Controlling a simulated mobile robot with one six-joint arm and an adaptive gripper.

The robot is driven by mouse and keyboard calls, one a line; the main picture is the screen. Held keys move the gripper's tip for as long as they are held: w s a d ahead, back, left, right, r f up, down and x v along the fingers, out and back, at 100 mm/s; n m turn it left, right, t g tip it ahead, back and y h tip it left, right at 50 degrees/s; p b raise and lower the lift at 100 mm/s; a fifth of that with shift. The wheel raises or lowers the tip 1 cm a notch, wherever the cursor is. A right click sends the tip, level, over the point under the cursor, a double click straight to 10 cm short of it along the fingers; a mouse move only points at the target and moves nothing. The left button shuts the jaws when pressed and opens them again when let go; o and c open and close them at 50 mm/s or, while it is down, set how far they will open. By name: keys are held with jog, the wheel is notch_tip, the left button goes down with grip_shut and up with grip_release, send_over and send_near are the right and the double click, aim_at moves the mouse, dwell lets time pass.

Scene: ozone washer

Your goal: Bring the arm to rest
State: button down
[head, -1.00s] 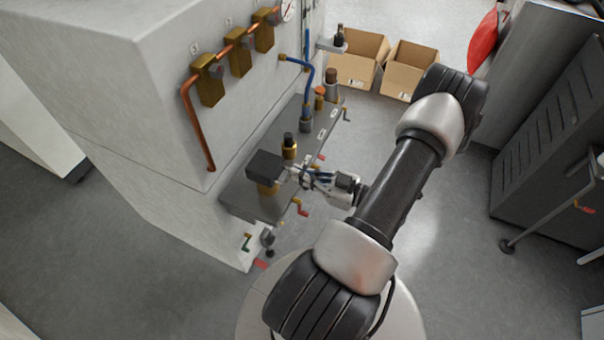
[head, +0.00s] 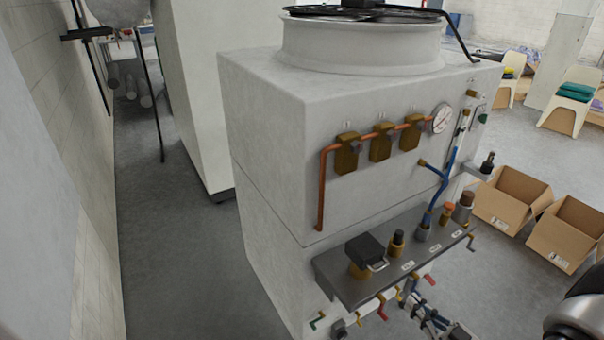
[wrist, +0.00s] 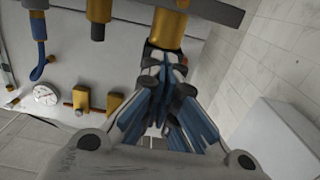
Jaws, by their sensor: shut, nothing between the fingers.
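My gripper (head: 420,305) shows at the bottom of the head view, just in front of and below the dark shelf (head: 335,283) of the white washer cabinet (head: 270,130). In the wrist view my gripper (wrist: 163,68) has its blue-padded fingers brought together at the tips, with nothing between them. A brass fitting (wrist: 168,28) lies just beyond the fingertips in the wrist view; I cannot tell whether they touch. Part of my arm (head: 578,318) shows at the lower right of the head view; the links between are out of frame.
The shelf carries a black-topped brass valve (head: 366,252) and several fittings. Coloured handles, including a red one (head: 382,310), stick out below it. A pressure gauge (head: 441,119) is on the cabinet. Open cardboard boxes (head: 510,200) stand at right. Floor at left (head: 165,260) is clear.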

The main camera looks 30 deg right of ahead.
jog(key=w+d+r+n+g+h, duration=0.1)
jog(key=w+d+r+n+g, duration=0.15)
jog(key=w+g, duration=0.45)
jog(key=w+r+h, duration=0.1)
jog(key=w+r, duration=0.2)
jog(key=w+a+r+h, duration=0.1)
jog(key=w+r, duration=0.2)
jog(key=r, duration=0.1)
jog(key=w+r+g+h, duration=0.1)
jog(key=w+r+h, duration=0.1)
jog(key=w+r, duration=0.1)
jog(key=shift+w+a+r+m, duration=0.15)
jog(key=shift+r+m, duration=0.1)
jog(key=shift+r, duration=0.2)
jog(key=s+a+r+m+g, duration=0.1)
jog(key=s+a+r, duration=0.2)
jog(key=a+r, duration=0.45)
jog(key=s+a+r+m+g, duration=0.2)
jog(key=s+a+r, duration=0.15)
jog(key=a, duration=0.65)
jog(key=s+a+r+g+y, duration=0.1)
jog(key=s+a+g+y, duration=0.1)
jog(key=s+a, duration=1.2)
jog(key=shift+a+y, duration=0.7)
jog(key=shift+a, duration=0.05)
jog(key=shift+r, duration=0.1)
